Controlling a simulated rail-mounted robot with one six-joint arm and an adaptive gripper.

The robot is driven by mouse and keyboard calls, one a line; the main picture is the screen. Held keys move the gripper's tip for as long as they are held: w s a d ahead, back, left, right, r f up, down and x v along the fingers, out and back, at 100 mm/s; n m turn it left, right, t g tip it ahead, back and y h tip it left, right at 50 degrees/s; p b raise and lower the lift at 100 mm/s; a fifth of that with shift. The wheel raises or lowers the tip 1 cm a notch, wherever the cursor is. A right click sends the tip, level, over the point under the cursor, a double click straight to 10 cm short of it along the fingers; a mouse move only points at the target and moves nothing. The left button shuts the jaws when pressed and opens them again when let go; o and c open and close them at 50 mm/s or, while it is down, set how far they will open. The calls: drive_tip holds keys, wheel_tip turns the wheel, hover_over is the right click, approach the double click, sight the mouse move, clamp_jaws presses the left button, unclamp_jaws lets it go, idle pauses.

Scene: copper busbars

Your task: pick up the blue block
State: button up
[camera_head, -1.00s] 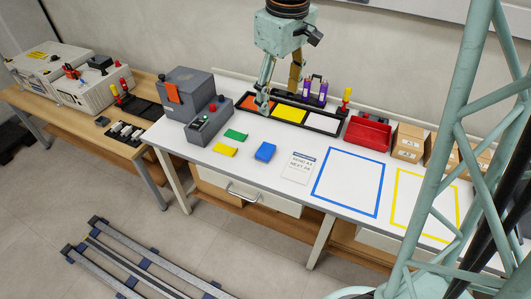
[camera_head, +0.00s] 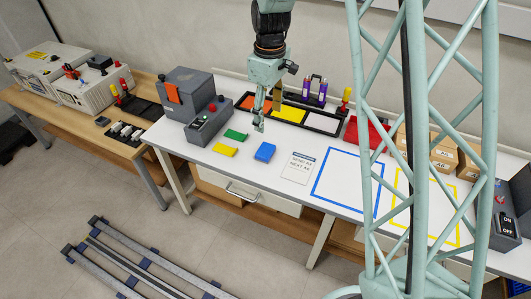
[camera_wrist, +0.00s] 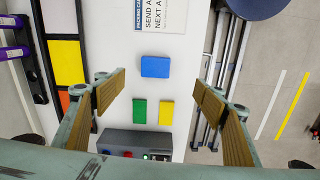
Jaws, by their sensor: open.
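The blue block (camera_head: 265,151) lies flat on the white workbench, right of the green block (camera_head: 235,135) and the yellow block (camera_head: 225,149). In the wrist view the blue block (camera_wrist: 156,67) lies beyond the green block (camera_wrist: 139,111) and yellow block (camera_wrist: 166,113), between the lines of the fingers. My gripper (camera_head: 265,115) is above the bench, behind and above the blue block, apart from it. In the wrist view my gripper (camera_wrist: 160,98) is open, with its brown finger pads wide apart and nothing between them.
A grey control box (camera_head: 209,122) stands left of the blocks. A black tray (camera_head: 322,123) with coloured sections lies behind. A paper sign (camera_head: 298,167) and a blue-outlined square (camera_head: 347,182) lie to the right. A red bin (camera_head: 366,132) stands farther right, partly behind my mast.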

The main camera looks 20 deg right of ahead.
wheel_tip(320, 180, down, 6)
drive_tip(key=w+n, duration=0.1)
drive_tip(key=w, duration=0.1)
drive_tip(key=shift+w, duration=0.2)
drive_tip(key=shift+f, duration=0.15)
drive_tip(key=b, duration=0.1)
hover_over(265, 149)
drive_tip(key=shift+s+d+f, duration=0.1)
drive_tip(key=shift+f, duration=2.05)
drive_tip(key=shift+s+d+f, duration=0.1)
drive_tip(key=shift+f, duration=2)
drive_tip(key=shift+f, duration=0.15)
drive_tip(key=shift+a+f+b, duration=0.15)
drive_tip(key=shift+f+b, duration=0.75)
drive_tip(key=shift+f, duration=1.55)
